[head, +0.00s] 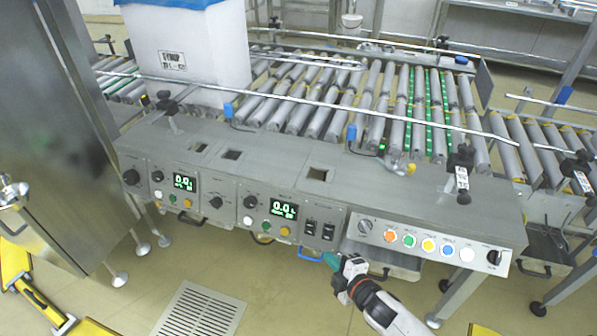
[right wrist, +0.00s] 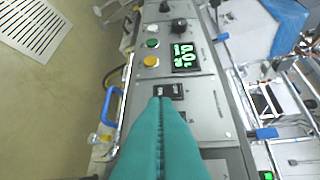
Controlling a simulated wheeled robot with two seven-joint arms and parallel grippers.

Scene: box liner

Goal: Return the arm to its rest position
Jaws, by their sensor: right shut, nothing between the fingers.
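My right gripper (head: 330,260) is in front of the control panel, low and right of the middle in the head view. Its teal fingers are pressed together with nothing between them. In the right wrist view the shut fingers (right wrist: 160,104) point at the panel near a black switch (right wrist: 169,91). I cannot tell whether the tips touch the panel. My right arm (head: 385,305) comes up from the bottom edge. My left gripper is not in view.
The control panel (head: 340,238) carries knobs, coloured buttons and two green displays (head: 284,209). Behind it runs a roller conveyor (head: 340,100) with a white box (head: 190,55) with blue liner. A steel cabinet (head: 50,130) stands left. A floor grate (head: 200,310) lies below.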

